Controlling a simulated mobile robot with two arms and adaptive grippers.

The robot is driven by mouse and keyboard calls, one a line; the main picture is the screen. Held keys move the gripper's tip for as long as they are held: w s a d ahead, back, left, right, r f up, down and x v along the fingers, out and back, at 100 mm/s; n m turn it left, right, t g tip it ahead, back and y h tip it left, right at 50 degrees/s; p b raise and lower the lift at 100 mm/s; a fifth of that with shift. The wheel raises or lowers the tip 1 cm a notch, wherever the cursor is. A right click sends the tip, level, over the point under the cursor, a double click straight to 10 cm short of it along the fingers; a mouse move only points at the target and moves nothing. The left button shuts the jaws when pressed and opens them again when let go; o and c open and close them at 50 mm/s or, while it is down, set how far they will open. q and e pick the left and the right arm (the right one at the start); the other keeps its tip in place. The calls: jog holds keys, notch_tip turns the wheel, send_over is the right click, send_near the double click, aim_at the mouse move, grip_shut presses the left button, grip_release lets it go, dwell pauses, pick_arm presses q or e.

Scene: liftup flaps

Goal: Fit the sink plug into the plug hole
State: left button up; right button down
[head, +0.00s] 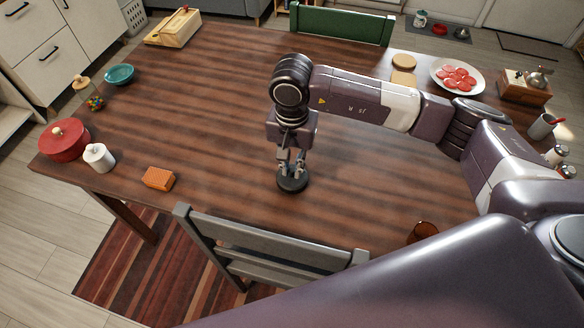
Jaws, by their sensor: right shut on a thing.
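My right gripper (291,167) reaches down over the middle of the wooden table, its arm coming in from the right. It is shut on the top of a dark round disc, which looks like the sink plug (293,184). The plug sits at or just above the tabletop; I cannot tell whether it touches. The fingers hide the plug's upper middle. No plug hole can be made out; one could be hidden under the plug. My left gripper is not in view.
The wooden table (225,135) is clear around the gripper. An orange block (158,179), a white jar (98,157) and a red pot (64,140) stand at the left. A plate of red slices (457,76) is at the back right. A grey chair (270,255) stands at the front.

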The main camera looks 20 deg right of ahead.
jog(key=shift+r, duration=0.1)
jog(key=c, duration=1.9)
grip_release()
jog(key=shift+c, duration=0.2)
